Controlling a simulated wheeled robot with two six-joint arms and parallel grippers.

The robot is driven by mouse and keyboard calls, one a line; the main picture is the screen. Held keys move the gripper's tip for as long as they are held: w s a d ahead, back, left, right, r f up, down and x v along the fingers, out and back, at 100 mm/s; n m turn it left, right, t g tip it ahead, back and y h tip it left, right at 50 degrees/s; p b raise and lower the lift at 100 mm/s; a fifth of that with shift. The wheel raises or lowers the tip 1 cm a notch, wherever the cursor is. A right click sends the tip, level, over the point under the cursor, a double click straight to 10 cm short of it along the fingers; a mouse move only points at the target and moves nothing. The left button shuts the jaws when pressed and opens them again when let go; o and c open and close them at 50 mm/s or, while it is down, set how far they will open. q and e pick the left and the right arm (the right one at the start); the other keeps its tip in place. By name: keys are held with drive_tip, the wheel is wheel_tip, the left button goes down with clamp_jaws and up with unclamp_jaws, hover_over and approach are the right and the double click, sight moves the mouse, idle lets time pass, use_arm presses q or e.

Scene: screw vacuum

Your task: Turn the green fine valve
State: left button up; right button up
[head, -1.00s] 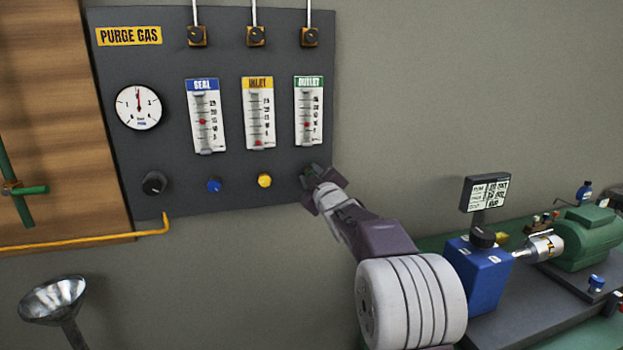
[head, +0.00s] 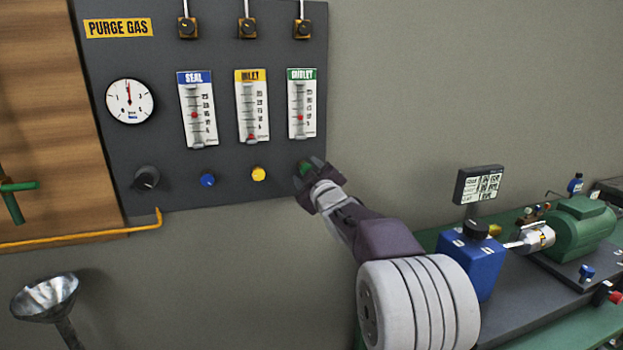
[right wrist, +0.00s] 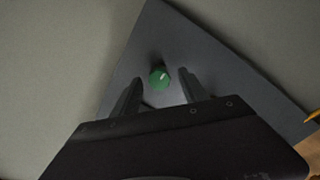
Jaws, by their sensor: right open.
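The green fine valve is a small round knob (right wrist: 159,77) with a white pointer mark, seen whole in the right wrist view. It lies just beyond and between the tips of my right gripper (right wrist: 158,84), whose two dark fingers are spread apart. In the head view the knob (head: 305,168) shows only partly, below the green-labelled outlet flowmeter (head: 302,104). There my right gripper (head: 306,178) is at the knob and hides part of it. Whether a finger touches the knob cannot be told. My left gripper is not in view.
A blue knob (head: 208,180), a yellow knob (head: 258,174) and a black knob (head: 146,178) sit left on the dark purge gas panel (head: 230,30). A yellow pipe (head: 90,236) runs below. A blue box (head: 471,264) and green motor (head: 582,233) stand at right.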

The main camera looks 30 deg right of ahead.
drive_tip(key=v, duration=0.6)
drive_tip(key=shift+s, duration=0.3)
